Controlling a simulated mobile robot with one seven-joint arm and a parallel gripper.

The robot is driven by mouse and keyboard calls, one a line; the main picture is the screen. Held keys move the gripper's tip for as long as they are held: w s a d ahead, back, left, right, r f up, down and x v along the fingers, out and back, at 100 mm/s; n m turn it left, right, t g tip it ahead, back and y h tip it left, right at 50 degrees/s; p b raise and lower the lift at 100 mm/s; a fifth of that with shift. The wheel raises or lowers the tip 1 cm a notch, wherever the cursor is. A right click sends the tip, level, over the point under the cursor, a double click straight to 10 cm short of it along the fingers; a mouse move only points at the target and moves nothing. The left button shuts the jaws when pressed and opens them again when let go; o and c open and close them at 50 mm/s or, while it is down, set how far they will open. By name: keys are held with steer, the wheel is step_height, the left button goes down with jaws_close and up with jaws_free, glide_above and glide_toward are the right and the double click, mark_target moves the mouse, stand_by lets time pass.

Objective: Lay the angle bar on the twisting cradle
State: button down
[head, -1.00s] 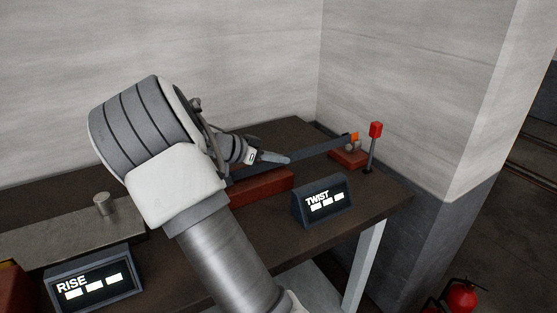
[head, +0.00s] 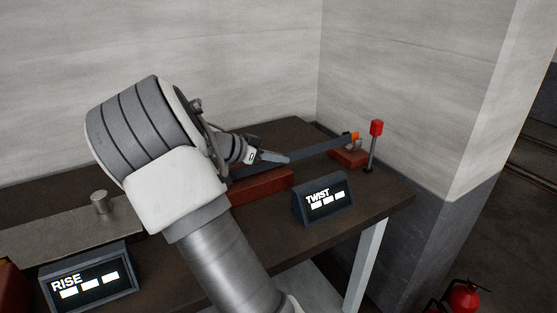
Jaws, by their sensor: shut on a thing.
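The angle bar (head: 318,149) is a long dark grey bar with an orange end (head: 354,136) at the right. The twisting cradle shows as a long red block (head: 262,186) near the table's middle and a smaller red block (head: 349,158) at the right. My gripper (head: 275,158) is at the bar, above the long red block, and is shut on it. The bar's right end is over or on the small block; I cannot tell whether it touches. The bar's left part is hidden behind my arm.
A TWIST display (head: 324,198) stands in front of the long red block. A red-topped lever (head: 375,140) stands at the table's right end. A RISE display (head: 90,277) and a metal plate with a peg (head: 100,203) are at the left. A wall closes off the back.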

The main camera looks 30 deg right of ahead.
steer(key=shift+f+b, duration=0.7)
steer(key=shift+b, duration=0.8)
stand_by(0.8)
steer(key=c, duration=0.9)
jaws_free()
steer(key=p+v, duration=0.3)
steer(key=v, duration=1.4)
steer(key=shift+s+a+r, duration=0.1)
steer(key=shift+a+r, duration=0.05)
steer(key=shift+a, duration=0.1)
